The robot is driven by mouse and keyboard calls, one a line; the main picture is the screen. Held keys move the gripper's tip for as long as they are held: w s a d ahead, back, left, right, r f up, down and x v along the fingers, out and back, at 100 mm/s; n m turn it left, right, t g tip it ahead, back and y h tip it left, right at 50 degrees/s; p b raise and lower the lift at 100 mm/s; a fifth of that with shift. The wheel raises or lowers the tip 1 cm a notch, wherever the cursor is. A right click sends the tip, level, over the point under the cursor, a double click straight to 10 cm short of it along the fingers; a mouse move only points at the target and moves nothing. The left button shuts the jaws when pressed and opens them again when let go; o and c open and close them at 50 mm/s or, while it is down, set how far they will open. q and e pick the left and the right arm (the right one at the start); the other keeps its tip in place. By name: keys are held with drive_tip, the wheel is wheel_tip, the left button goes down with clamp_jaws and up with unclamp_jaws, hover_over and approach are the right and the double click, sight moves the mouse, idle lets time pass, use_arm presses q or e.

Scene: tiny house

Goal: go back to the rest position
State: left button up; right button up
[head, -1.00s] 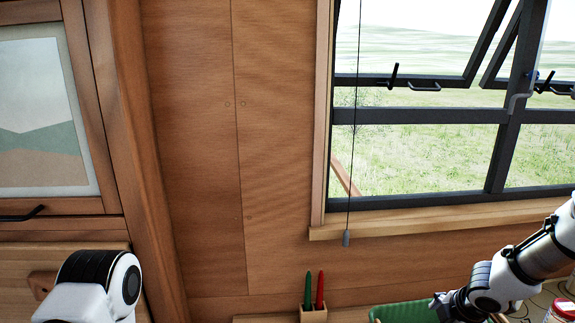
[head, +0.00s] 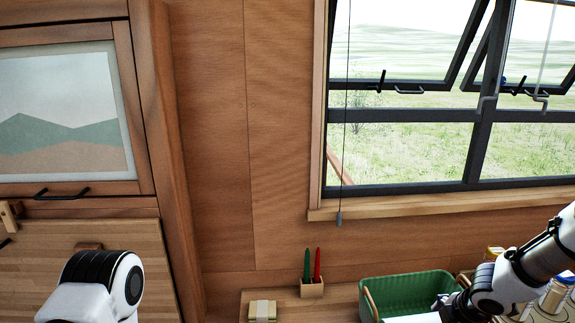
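My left arm (head: 100,288) shows at the lower left as a white and black joint, in front of the wooden cabinet. Its gripper is outside the picture. My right arm comes in from the right edge, over the counter. The dark end of the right arm, where its gripper (head: 446,304) partly shows, is at the green basket (head: 390,290). Its fingers are too small and dark to read, and I cannot tell whether it touches the basket.
A small wooden holder (head: 312,289) with a green and a red tool stands by the wall. A tan block (head: 262,311) lies on the counter to its left. Jars (head: 553,297) stand at the right, partly behind my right arm. A window (head: 420,150) with tilted panes is above.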

drive_tip(key=s+a+f+g+b, duration=0.1)
drive_tip(key=s+f+b, duration=0.15)
drive_tip(key=f, duration=0.45)
drive_tip(key=s+a+f+g+b, duration=0.1)
drive_tip(key=s+f+g, duration=0.1)
drive_tip(key=s+f, duration=0.3)
use_arm(q)
wheel_tip(320, 180, down, 10)
drive_tip(key=b, duration=0.6)
drive_tip(key=shift+s, duration=0.15)
use_arm(e)
drive_tip(key=s+a+f+m, duration=0.3)
drive_tip(key=s+f+m, duration=0.6)
drive_tip(key=s, duration=0.2)
drive_tip(key=s+a+f+m+g, duration=0.1)
drive_tip(key=s+a+f+m, duration=0.3)
drive_tip(key=s+f+m, duration=0.6)
drive_tip(key=shift+s, duration=0.6)
drive_tip(key=shift+a+f, duration=0.1)
drive_tip(key=shift+a, duration=0.05)
